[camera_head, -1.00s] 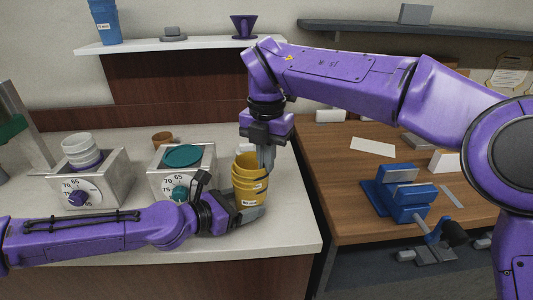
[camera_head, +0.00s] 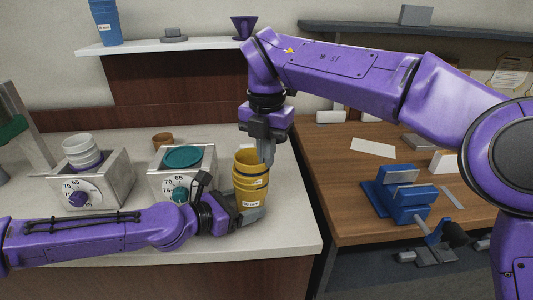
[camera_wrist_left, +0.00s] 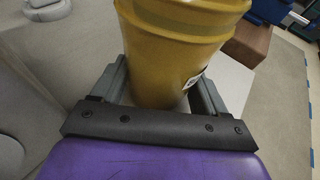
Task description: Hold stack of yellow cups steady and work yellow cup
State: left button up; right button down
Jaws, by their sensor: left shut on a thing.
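The stack of yellow cups (camera_head: 246,191) stands at the right end of the pale counter. My left gripper (camera_head: 248,212) is shut around its lower part from the left. The left wrist view shows the stack (camera_wrist_left: 165,75) between its two fingers (camera_wrist_left: 160,95). My right gripper (camera_head: 265,152) points down from above, its fingers at the right rim of the top yellow cup (camera_head: 246,165). That cup sits slightly raised in the stack, and the right gripper appears shut on its wall. The inner finger is partly hidden by the cup.
Two dial boxes stand left of the stack: one holds white cups (camera_head: 82,151), the other has a teal lid (camera_head: 183,157). A small brown cup (camera_head: 162,141) is behind them.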

jog(key=shift+r, duration=1.85)
jog(key=shift+r, duration=2.85)
pick_arm(q)
jog(key=o, duration=1.4)
